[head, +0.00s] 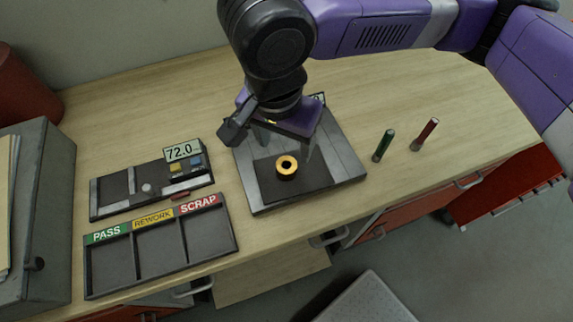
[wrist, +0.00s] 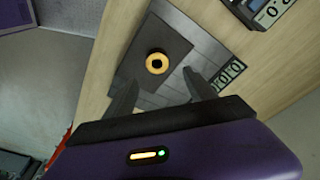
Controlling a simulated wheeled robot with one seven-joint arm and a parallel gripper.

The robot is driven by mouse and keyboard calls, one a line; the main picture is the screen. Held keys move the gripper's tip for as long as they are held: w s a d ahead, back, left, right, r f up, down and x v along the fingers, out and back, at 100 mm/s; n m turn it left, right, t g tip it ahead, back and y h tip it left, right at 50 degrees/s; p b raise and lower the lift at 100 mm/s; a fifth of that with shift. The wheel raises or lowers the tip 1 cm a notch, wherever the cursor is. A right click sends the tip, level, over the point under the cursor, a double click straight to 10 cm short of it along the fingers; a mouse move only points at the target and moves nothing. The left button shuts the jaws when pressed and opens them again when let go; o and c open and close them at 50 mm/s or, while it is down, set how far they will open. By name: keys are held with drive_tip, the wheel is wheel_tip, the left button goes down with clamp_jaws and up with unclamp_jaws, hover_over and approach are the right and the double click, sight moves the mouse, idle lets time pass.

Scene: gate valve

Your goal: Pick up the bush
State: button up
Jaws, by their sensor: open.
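The bush (head: 287,166) is a short brass-coloured ring with a dark hole. It stands on the dark pad of a grey metal tray (head: 343,171) on the bench. In the wrist view the bush (wrist: 156,63) lies beyond my fingertips, on the dark pad. My gripper (head: 285,148) is open and empty, pointing down over the tray just behind the bush. In the wrist view the two fingers of my gripper (wrist: 160,80) are spread wide, with the bush in line with the gap between them. They do not appear to touch it.
A sorting tray (head: 163,272) marked PASS, REWORK and SCRAP has empty compartments at the front left. A gauge fixture (head: 110,199) with a display reading 72.0 is behind it.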

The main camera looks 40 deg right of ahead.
sight(286, 163)
drive_tip(key=shift+s+f+p, duration=0.15)
drive_tip(key=shift+f+p, duration=0.25)
drive_tip(key=shift+f, duration=2.75)
clamp_jaws()
